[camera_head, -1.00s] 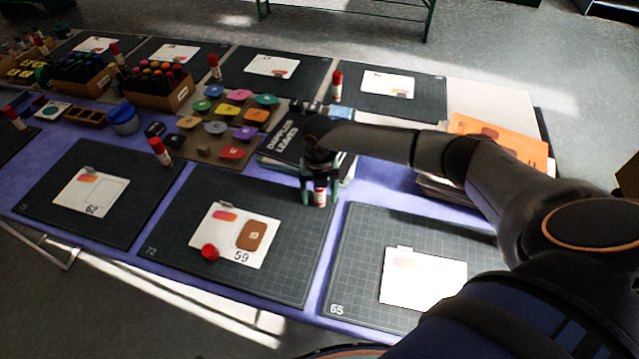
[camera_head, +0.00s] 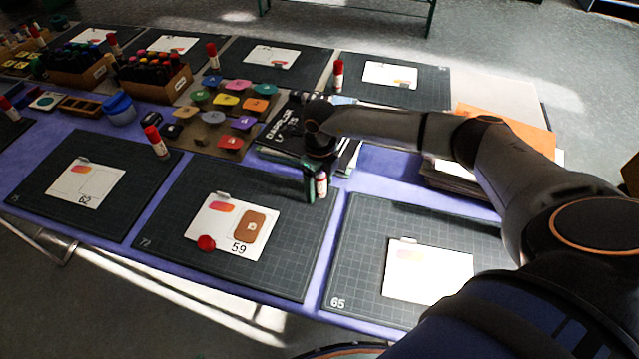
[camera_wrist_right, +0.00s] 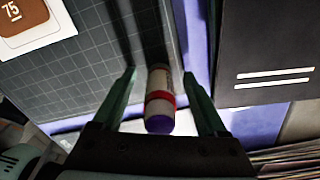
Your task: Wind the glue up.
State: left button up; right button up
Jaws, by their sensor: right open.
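An uncapped glue stick (camera_head: 321,186) stands at the right edge of the mat numbered 72. In the right wrist view the glue stick (camera_wrist_right: 160,97) shows a white body, a red band and a purple end facing the camera. My right gripper (camera_head: 317,190) points down over it. In the wrist view its green fingers (camera_wrist_right: 158,76) are open, one on each side of the stick, with gaps visible. A red cap (camera_head: 206,242) lies on the card marked 59 (camera_head: 213,230). How far the glue stands out is too small to tell. My left gripper is not in view.
The dark booklet (camera_head: 280,140) lies behind the gripper, under my right forearm. Colored stamps stand on a board (camera_head: 205,140) to the left.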

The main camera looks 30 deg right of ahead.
jog(key=n+b, duration=0.2)
jog(key=n, duration=0.5)
jog(key=shift+f+b, duration=0.15)
jog(key=shift+b, duration=0.15)
jog(key=shift+n+b, duration=0.3)
jog(key=shift+n, duration=0.9)
grip_shut()
jog(key=shift+s, duration=0.1)
